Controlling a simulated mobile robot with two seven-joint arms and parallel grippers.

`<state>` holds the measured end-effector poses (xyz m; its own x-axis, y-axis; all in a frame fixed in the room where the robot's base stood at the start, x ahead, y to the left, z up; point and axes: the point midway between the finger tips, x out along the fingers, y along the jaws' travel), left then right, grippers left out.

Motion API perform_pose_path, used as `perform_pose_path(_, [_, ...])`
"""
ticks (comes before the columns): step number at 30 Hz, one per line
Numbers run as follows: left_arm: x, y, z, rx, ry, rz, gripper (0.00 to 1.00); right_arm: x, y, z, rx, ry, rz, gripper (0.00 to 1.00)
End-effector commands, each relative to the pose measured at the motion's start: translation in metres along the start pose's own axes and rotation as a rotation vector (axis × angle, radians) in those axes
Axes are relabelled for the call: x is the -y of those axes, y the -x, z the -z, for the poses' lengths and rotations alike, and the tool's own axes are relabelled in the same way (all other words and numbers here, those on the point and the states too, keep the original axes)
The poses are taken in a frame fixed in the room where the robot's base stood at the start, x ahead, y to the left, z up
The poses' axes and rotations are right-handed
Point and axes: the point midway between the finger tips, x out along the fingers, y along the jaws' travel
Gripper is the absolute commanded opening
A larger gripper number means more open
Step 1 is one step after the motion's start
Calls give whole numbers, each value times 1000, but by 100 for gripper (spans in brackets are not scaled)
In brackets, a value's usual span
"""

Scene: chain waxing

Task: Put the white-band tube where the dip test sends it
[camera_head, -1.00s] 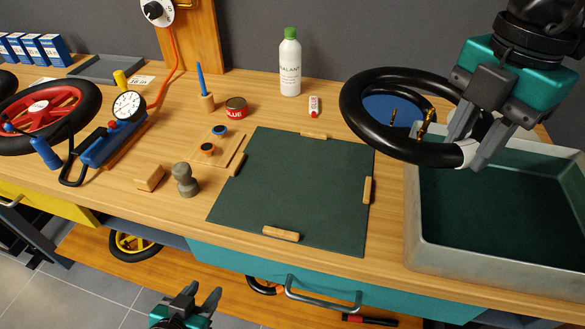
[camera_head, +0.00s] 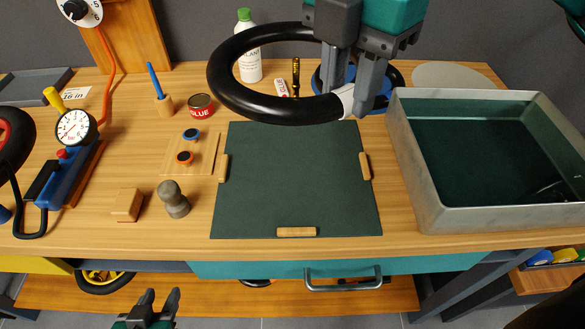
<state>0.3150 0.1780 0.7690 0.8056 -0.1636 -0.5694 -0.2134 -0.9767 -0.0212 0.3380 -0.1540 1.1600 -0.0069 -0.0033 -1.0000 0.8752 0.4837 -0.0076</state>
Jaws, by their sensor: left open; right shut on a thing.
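The white-band tube is a black ring (camera_head: 232,101) with a white band (camera_head: 347,101). My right gripper (camera_head: 352,108) is shut on it at the band and holds it in the air over the back edge of the dark green mat (camera_head: 295,180). The tube overlaps the sealant bottle in the view. A grey basin (camera_head: 408,150) with dark green water (camera_head: 490,150) stands on the right, clear of the tube. My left gripper (camera_head: 152,302) is open and empty, low in front of the bench.
Wooden blocks (camera_head: 297,232) edge the mat. To its left are a patch board (camera_head: 175,160), a grey stamp-like tool (camera_head: 173,199), a wooden block (camera_head: 127,205) and a pump with gauge (camera_head: 75,128). Behind stand a glue tin (camera_head: 201,106) and a sealant bottle (camera_head: 250,66). A blue disc (camera_head: 388,78) lies behind my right gripper.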

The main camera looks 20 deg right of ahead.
Motion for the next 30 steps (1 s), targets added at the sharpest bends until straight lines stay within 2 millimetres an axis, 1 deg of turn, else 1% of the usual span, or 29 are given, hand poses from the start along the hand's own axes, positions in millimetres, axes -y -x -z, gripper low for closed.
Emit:
perform_pose_path(5, [0,-1,-2,1,0,-1,43,1,-39,0,-2,0,8,0])
perform_pose_path(12, [-1,-2,-4,2,1,-1,43,1,-104,0,-2,0,8,0])
perform_pose_path(15, [-1,-2,-5,2,1,-1,43,0,-127,0,-2,-1,6,0])
perform_pose_path(18, [-1,-2,-5,2,1,-1,43,0,-143,0,-2,0,4,0])
perform_pose_path(23, [-1,-2,-5,2,2,-1,43,0,-156,0,-2,-1,3,0])
perform_pose_path(30, [-1,-3,-6,2,3,-1,43,-1,-189,0,-2,0,3,0])
